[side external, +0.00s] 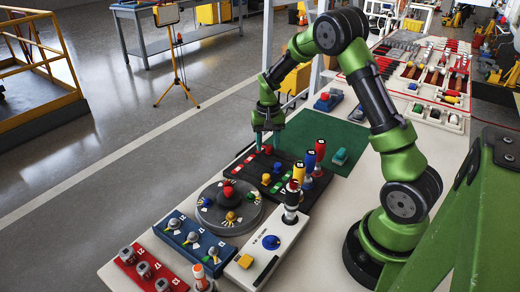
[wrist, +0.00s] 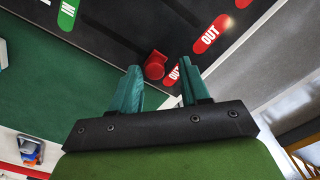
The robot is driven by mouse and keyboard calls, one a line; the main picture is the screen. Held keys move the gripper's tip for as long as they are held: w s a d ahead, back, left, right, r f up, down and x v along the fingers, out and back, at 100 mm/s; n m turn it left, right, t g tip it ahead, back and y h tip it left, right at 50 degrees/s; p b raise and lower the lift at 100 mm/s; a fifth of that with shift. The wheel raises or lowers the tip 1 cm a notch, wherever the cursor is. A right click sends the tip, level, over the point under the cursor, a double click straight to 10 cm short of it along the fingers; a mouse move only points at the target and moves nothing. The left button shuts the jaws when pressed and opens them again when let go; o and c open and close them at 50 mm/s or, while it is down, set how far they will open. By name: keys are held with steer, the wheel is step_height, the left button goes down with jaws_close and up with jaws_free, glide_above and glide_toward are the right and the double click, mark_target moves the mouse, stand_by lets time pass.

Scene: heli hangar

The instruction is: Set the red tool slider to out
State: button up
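The red slider knob (wrist: 154,66) stands on the black slider panel (wrist: 110,22). In the wrist view it appears beside a red OUT label (wrist: 172,76) and well away from a green label (wrist: 68,13). My gripper (wrist: 160,72) is open, with its two teal fingers apart and the knob showing between and just beyond their tips. I cannot tell whether a finger touches it. In the side view my gripper (side external: 267,138) points down over the far end of the panel (side external: 262,185), close to the red knob (side external: 267,150).
Yellow and blue knobs (side external: 266,179) stand nearer on the panel. Tall colored handles (side external: 320,150) rise to its right. A round grey dial (side external: 230,222) and a blue switch box (side external: 190,240) lie in front.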

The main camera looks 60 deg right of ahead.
mark_target(268, 150)
steer(key=shift+s, duration=0.1)
step_height(268, 150, up, 17)
stand_by(0.6)
steer(key=shift+f, duration=0.1)
steer(key=s+a+r+n+t+y, duration=0.1)
steer(key=s+a+r+n+t, duration=0.1)
steer(key=s+a, duration=0.7)
steer(key=s+a+r+n+t+y, duration=0.1)
steer(key=s+a+r+n+t, duration=0.1)
steer(key=s+a+t, duration=0.3)
steer(key=s+a+n, duration=0.1)
steer(key=s+a, duration=0.3)
steer(key=a, duration=0.1)
steer(key=shift+a+r, duration=0.3)
steer(key=shift+a, duration=0.1)
